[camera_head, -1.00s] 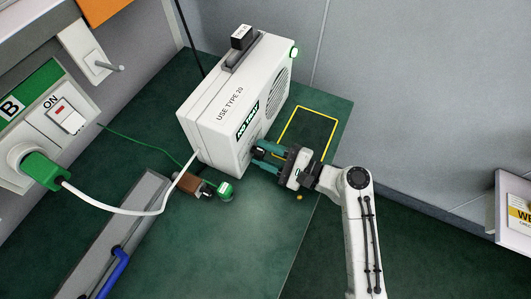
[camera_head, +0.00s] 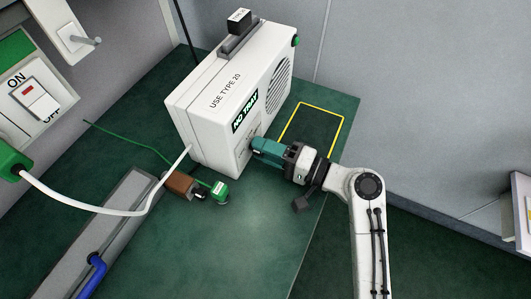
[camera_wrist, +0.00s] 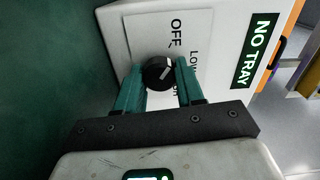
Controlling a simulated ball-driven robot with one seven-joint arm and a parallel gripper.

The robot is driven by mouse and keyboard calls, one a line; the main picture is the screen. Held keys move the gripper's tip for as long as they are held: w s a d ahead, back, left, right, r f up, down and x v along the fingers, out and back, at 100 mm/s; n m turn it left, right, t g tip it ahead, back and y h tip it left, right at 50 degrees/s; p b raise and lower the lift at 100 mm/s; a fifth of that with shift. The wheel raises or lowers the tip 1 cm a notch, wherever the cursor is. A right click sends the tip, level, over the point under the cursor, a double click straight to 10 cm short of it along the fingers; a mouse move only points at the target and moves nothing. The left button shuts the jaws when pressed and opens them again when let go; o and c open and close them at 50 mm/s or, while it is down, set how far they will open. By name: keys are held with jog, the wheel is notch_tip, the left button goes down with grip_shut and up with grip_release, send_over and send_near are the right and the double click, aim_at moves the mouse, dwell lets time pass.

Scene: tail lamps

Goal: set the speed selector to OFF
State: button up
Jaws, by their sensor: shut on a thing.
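The speed selector is a round black knob (camera_wrist: 157,72) with a white pointer line, on the front panel of a white box-shaped machine (camera_head: 209,118). In the wrist view, its line slants to the upper right. The OFF label (camera_wrist: 176,33) is up and right of the knob. The LOW label (camera_wrist: 194,62) is to its right, and another label is partly hidden by a finger. My gripper (camera_wrist: 159,80) has its teal fingers shut on the knob, one on each side. In the head view, my gripper (camera_head: 254,146) hides the knob. The machine's round green lamp (camera_head: 295,41) looks dark.
A yellow-outlined rectangle (camera_head: 342,118) marks the green bench right of the machine. A brown block (camera_head: 179,186) and a small green item (camera_head: 219,190) lie in front. A white cable (camera_head: 100,209) runs left to a green plug (camera_head: 12,163), below a wall switch (camera_head: 36,98).

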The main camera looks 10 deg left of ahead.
jog(key=shift+f+n+b, duration=0.1)
jog(key=shift+n+b, duration=0.3)
jog(key=shift+n, duration=0.2)
jog(key=o, duration=1)
jog(key=shift+o, duration=0.2)
jog(key=shift+d, duration=0.1)
jog(key=v, duration=1)
jog(key=shift+s+d, duration=0.2)
jog(key=shift+d, duration=0.15)
